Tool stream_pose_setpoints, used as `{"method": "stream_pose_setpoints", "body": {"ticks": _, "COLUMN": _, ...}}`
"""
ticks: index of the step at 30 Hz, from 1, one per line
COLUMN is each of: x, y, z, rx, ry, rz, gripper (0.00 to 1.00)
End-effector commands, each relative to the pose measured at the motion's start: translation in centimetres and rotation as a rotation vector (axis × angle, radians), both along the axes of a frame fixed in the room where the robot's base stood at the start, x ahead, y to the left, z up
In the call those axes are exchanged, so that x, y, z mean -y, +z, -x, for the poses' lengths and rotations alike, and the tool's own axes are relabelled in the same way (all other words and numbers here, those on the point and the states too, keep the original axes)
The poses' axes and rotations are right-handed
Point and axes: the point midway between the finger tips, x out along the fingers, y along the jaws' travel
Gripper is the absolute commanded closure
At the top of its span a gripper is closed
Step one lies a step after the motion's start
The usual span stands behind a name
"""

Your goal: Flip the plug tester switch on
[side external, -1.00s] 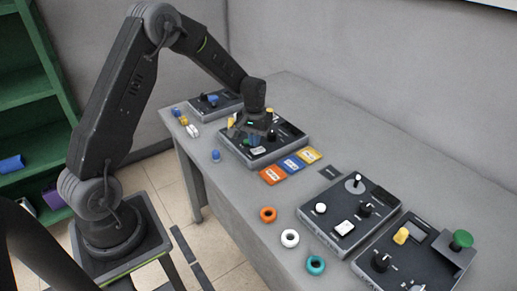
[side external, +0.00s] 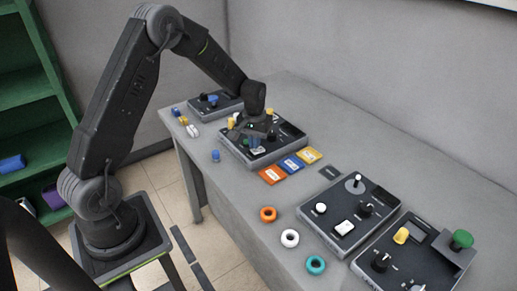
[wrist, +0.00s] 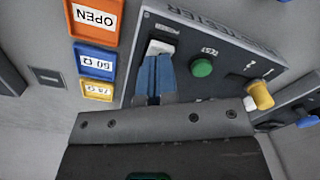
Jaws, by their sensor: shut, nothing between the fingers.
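The plug tester is a dark grey box (side external: 292,133) on the table, below my gripper in the side view. In the wrist view its panel (wrist: 217,35) shows upside-down lettering that reads TESTER. Its white rocker switch (wrist: 159,47) sits near the panel's edge, beside a green button (wrist: 202,67). A yellow plug (wrist: 261,95) stands at the panel's right. My gripper (wrist: 156,62) is shut and empty, its blue fingertips right at the switch and partly covering it. I cannot tell whether they touch it, nor which way the switch is tipped.
Orange (side external: 273,175), blue (side external: 292,165) and yellow (side external: 310,155) labelled tiles lie beside the tester. A blue peg (side external: 215,156) stands at its front.

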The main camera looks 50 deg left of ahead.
Motion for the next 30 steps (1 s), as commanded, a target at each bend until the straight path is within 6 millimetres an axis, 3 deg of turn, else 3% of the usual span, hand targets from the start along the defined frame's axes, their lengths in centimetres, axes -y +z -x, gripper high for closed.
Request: {"method": "stream_pose_setpoints", "body": {"ticks": 30, "x": 0.0, "y": -1.5, "z": 0.0, "rx": 0.0, "ry": 0.0, "rz": 0.0, "gripper": 1.0}}
